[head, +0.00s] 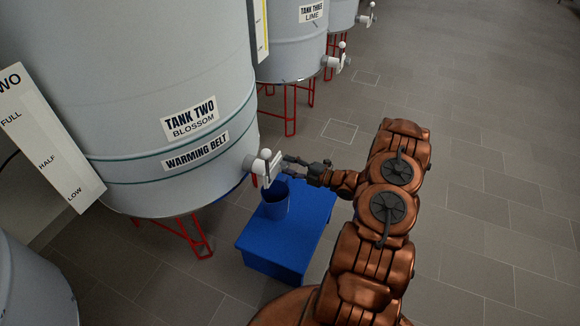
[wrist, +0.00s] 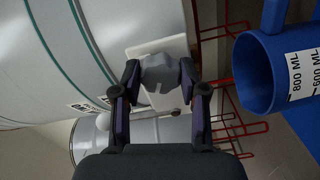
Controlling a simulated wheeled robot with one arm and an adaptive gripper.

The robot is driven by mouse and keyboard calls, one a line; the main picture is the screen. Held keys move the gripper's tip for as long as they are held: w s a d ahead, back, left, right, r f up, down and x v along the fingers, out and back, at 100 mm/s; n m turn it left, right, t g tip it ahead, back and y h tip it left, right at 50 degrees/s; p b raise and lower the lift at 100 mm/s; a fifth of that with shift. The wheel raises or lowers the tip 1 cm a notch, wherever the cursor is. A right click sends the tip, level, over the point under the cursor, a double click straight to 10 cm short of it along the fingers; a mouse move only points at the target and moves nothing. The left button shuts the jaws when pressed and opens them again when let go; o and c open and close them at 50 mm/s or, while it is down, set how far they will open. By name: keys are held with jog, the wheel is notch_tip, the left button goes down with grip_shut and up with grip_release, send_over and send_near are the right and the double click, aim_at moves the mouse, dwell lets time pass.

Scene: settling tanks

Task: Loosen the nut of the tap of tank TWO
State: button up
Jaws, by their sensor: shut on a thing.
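Tank TWO (head: 175,100) is a large grey tank labelled "TANK TWO BLOSSOM" and "WARMING BELT", at the left in the head view. Its white tap (head: 262,164) sticks out low on the tank's right side. My gripper (head: 286,166) is at the tap's outer end. In the wrist view my gripper (wrist: 160,85) has its two fingers on either side of a grey faceted nut (wrist: 158,68) and is shut on it. A pale plate-like part of the tap (wrist: 172,46) shows behind the nut. The nut is too small to make out in the head view.
A blue jug (head: 276,204) stands on a blue stand (head: 262,246) below the tap. In the wrist view the jug (wrist: 262,75) is close on the right, with millilitre marks. Tank THREE (head: 290,45) stands behind on red legs. The floor at the right is clear.

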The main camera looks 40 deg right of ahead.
jog(key=n+b, duration=0.2)
jog(key=n, duration=0.3)
jog(key=shift+a, duration=0.1)
jog(key=shift+b, duration=0.3)
dwell(0.4)
jog(key=o, duration=1.1)
jog(key=shift+o, duration=0.2)
jog(key=v, duration=1.2)
